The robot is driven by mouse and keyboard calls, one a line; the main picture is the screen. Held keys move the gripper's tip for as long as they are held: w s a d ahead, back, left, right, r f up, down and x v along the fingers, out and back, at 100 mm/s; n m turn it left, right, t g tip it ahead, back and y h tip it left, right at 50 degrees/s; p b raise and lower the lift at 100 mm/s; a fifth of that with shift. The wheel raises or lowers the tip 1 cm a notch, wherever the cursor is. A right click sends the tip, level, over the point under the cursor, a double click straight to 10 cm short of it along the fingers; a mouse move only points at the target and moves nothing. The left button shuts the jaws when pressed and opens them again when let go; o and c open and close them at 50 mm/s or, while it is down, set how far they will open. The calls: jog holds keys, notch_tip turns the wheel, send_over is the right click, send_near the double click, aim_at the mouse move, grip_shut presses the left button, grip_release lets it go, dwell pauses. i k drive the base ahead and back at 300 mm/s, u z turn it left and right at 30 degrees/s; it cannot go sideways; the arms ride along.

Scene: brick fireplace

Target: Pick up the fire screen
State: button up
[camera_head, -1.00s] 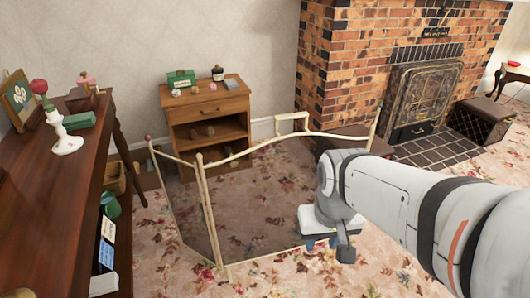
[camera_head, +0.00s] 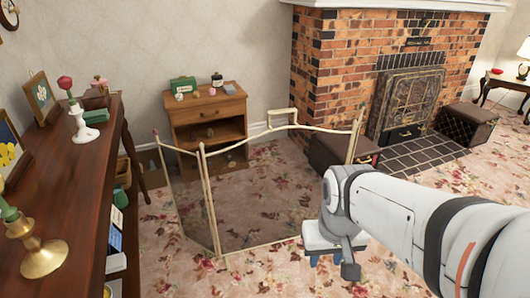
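The fire screen (camera_head: 262,205) is a folding frame of thin cream rails with dark see-through panels. It stands upright on the floral carpet in front of the small wooden cabinet, left of the fireplace. A small handle loop rises from its top rail near the middle. My gripper (camera_head: 336,262) is at the end of my white arm, low at the screen's right side and in front of it in the picture. Its fingers are small and partly hidden by the wrist, so I cannot tell if they are open or touch the screen.
The wooden cabinet (camera_head: 206,122) stands behind the screen. A dark wooden sideboard (camera_head: 65,200) with ornaments runs along the left. The brick fireplace (camera_head: 340,75) is at the back right, with a dark chest (camera_head: 335,152) beside its hearth.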

aim_at(262, 188)
jog(key=z, duration=0.1)
jog(key=i, duration=0.95)
jog(key=u, duration=0.1)
